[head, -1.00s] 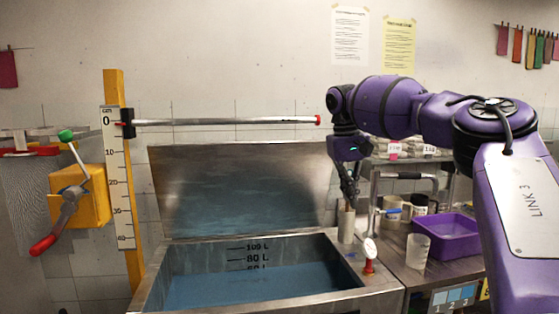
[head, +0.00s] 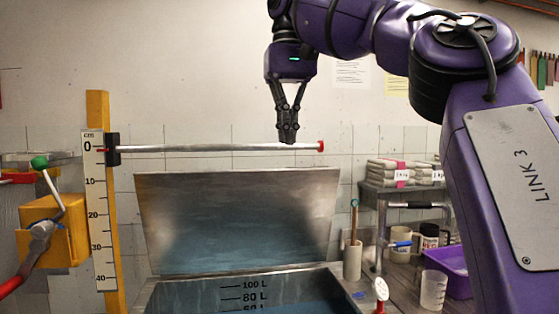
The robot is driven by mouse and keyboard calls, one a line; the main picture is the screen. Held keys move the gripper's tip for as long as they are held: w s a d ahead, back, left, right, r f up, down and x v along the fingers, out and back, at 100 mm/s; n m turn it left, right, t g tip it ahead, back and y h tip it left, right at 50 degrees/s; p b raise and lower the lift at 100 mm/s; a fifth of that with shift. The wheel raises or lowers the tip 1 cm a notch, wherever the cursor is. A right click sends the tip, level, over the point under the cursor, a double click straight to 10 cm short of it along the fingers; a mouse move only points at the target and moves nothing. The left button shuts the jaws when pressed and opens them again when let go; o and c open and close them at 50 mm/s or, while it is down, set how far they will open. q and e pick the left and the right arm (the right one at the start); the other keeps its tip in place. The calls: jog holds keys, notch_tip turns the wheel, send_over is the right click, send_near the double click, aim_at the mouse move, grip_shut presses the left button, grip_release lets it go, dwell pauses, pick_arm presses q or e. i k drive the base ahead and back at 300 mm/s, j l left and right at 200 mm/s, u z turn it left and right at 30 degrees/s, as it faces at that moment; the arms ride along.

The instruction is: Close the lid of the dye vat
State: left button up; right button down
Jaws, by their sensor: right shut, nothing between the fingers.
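The dye vat (head: 160,296) is a metal tank at the bottom middle, with litre marks on its inner back wall and blue liquid inside. Its metal lid (head: 240,215) stands open, tilted up and back behind the tank. My right gripper (head: 288,138) points down, shut and empty, above the lid's upper edge. Its tips overlap the horizontal metal bar (head: 215,147) in the picture; I cannot tell whether they touch. My left gripper is out of view.
The bar with a red end sticks out from a yellow post with a centimetre scale (head: 98,210). A yellow crank box (head: 52,225) is at left.

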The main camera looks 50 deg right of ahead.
aim_at(199, 222)
jog(key=i+l, duration=0.3)
jog(key=l, duration=0.15)
jog(key=i+l, duration=0.3)
jog(key=l, duration=0.15)
jog(key=i+l, duration=0.25)
jog(key=l, duration=0.2)
jog(key=i+l, duration=0.3)
jog(key=l, duration=0.15)
